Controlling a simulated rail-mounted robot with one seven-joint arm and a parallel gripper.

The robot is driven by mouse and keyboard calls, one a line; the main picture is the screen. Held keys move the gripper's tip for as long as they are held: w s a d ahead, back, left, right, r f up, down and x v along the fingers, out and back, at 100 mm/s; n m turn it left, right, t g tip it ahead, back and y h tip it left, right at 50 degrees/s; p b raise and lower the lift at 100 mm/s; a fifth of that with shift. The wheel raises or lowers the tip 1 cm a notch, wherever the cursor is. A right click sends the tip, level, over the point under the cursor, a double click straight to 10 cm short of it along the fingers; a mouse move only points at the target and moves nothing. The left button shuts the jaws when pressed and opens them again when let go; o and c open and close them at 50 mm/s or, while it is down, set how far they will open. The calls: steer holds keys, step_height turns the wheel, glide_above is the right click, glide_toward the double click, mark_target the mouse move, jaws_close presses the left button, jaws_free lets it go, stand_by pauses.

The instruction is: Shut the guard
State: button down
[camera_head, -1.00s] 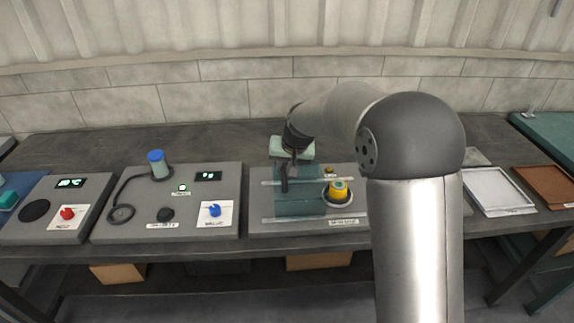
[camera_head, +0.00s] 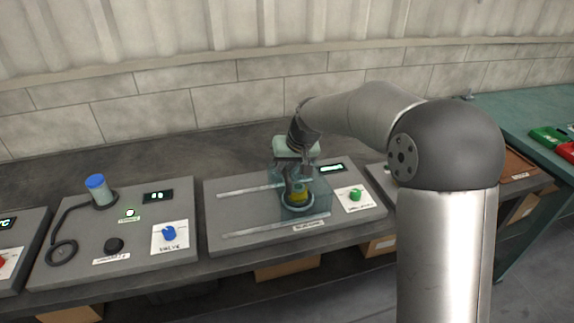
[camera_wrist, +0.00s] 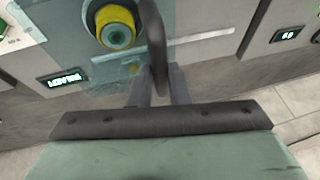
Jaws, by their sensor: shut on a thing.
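The guard (camera_head: 320,205) is a clear teal box on two pale rails of a grey panel. It stands at the right part of the rails, around and over a yellow part in a dark ring (camera_head: 298,194). In the wrist view the yellow part (camera_wrist: 117,20) shows behind the guard's clear wall. My gripper (camera_head: 294,174) is shut on the guard's dark upright handle (camera_wrist: 155,38); its fingers (camera_wrist: 159,85) are on both sides of the bar. My gripper hides part of the guard, so its exact end position is unclear.
The rails (camera_head: 245,190) are bare left of the guard. A green knob (camera_head: 355,194) on a white plate and a lit display (camera_head: 332,168) sit to its right.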

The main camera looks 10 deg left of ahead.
steer(key=c, duration=1.4)
jaws_free()
steer(key=shift+d+f, duration=0.1)
steer(key=shift+d, duration=0.25)
steer(key=shift+o, duration=0.2)
steer(key=shift+a, duration=0.1)
steer(key=shift+r, duration=0.25)
steer(key=b+v, duration=0.1)
steer(key=v, duration=1.6)
steer(key=s+d+f+m+g+h, duration=0.1)
steer(key=s+d+f, duration=0.4)
steer(key=s, duration=0.4)
steer(key=s+d+f+m+g+h, duration=0.1)
steer(key=s+d+f, duration=0.5)
steer(key=s, duration=0.4)
steer(key=s+d+f+m+g+h, duration=0.1)
steer(key=s+d+f, duration=0.5)
steer(key=s, duration=0.4)
steer(key=shift+s+f+m+h, duration=0.25)
steer(key=shift+f+m+h, duration=0.05)
steer(key=shift+f+m, duration=0.1)
